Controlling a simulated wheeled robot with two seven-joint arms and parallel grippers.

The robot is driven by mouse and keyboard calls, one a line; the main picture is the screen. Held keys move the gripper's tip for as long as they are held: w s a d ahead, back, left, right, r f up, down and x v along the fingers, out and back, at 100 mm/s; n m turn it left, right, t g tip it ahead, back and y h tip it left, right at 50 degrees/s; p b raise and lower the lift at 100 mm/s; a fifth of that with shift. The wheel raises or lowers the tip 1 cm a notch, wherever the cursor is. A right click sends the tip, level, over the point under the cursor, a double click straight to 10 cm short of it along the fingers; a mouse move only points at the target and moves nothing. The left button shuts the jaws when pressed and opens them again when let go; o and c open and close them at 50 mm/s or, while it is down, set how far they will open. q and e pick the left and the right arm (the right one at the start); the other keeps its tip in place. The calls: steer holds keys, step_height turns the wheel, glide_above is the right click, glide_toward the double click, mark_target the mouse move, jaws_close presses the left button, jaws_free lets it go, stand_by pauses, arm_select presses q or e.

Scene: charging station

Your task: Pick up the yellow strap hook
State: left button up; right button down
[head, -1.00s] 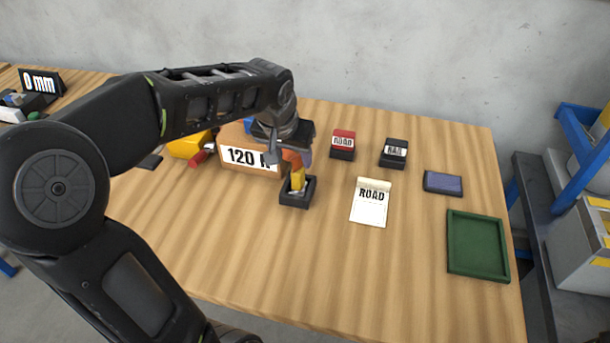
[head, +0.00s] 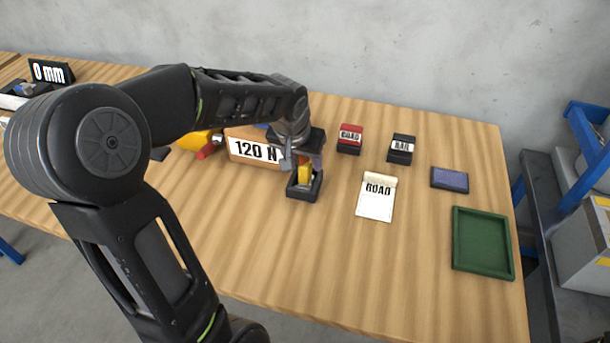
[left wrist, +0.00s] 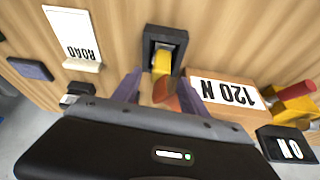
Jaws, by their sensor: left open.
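The yellow strap hook (head: 304,175) stands upright in a small black open-topped holder (head: 303,194) on the wooden table. In the left wrist view the hook (left wrist: 162,62) shows just beyond my fingertips, and the black holder (left wrist: 150,45) surrounds its lower part. An orange-brown piece (left wrist: 166,93) shows between my fingers; I cannot tell whether it belongs to the hook. My left gripper (head: 302,161) points down above the holder, open, with one finger on each side of the hook's upper end. I see no grip on it. My right gripper is not in view.
A block marked "120 N" (head: 252,147) stands close beside the holder on the left. A "ROAD" note pad (head: 376,200), red box (head: 350,139), black box (head: 401,149), blue pad (head: 450,179) and green tray (head: 455,240) lie rightward. The front table is clear.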

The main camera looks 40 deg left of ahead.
mark_target(306, 179)
arm_select(q)
steer(key=x, duration=0.2)
steer(key=shift+w+f, duration=0.2)
steer(key=shift+f, duration=0.1)
steer(key=shift+c, duration=0.2)
jaws_close()
stand_by(0.5)
